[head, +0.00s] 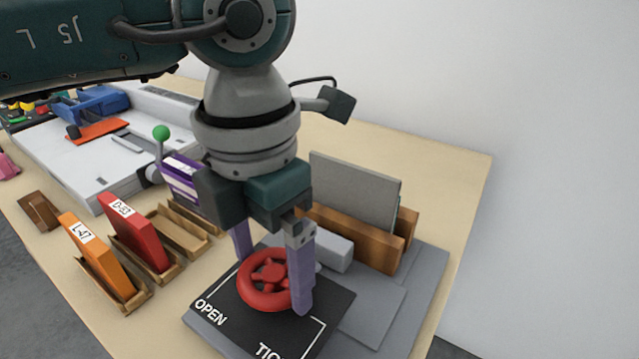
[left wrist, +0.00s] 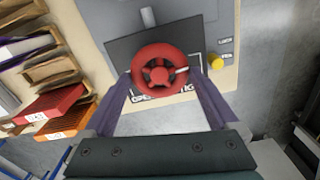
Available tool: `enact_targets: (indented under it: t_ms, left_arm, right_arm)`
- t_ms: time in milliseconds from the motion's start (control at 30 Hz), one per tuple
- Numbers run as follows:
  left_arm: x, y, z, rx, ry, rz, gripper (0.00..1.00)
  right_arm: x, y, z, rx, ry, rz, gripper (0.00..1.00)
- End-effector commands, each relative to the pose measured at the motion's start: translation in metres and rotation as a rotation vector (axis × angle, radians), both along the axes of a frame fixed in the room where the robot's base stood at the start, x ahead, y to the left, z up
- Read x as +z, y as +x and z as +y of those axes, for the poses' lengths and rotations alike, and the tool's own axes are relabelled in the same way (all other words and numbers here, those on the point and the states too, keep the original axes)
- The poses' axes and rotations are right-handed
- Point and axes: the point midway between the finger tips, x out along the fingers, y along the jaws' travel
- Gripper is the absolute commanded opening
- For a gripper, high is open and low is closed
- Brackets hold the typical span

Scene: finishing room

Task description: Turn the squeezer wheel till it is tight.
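The red squeezer wheel (head: 268,280) lies on a dark plate (head: 225,300) lettered OPEN at the left and, partly hidden, "TI…" at the right. In the left wrist view the wheel (left wrist: 160,73) shows a small white mark at its right side. My left gripper (head: 272,275) points down over the wheel, with one purple finger on each side of the rim. In the left wrist view the fingers (left wrist: 160,78) stand apart around the wheel; firm contact is not clear. Behind the wheel a grey block (head: 334,250) faces wooden boards (head: 360,238) with a grey sheet (head: 355,190) upright among them. My right gripper is out of view.
Left of the wheel stand an orange book (head: 95,255) and a red book (head: 137,232) in wooden holders, and a purple box (head: 183,178). A large white machine (head: 110,150) with a green-knobbed lever stands further left. A yellow knob (left wrist: 216,61) sits right of the plate.

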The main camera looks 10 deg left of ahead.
Motion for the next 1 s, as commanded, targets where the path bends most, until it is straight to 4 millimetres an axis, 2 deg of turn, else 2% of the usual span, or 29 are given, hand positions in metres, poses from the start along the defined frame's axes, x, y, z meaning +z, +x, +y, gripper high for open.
enact_targets:
  t_ms: [267, 367, 800, 1000]
  left_arm:
    - [0.001, 0.0, 0.0, 0.001, 0.0, -0.001, 1.0]
    - [0.006, 0.001, 0.0, 0.001, -0.001, -0.002, 1.0]
    - [0.085, 0.001, 0.0, 0.001, -0.002, -0.005, 1.0]
    - [0.099, 0.0, 0.0, 0.001, -0.001, -0.002, 1.0]
  right_arm:
    - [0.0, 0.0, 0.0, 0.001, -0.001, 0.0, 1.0]
    - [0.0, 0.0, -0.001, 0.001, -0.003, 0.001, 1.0]
    - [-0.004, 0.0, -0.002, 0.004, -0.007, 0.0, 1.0]
    - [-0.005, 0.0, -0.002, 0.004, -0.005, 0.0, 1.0]
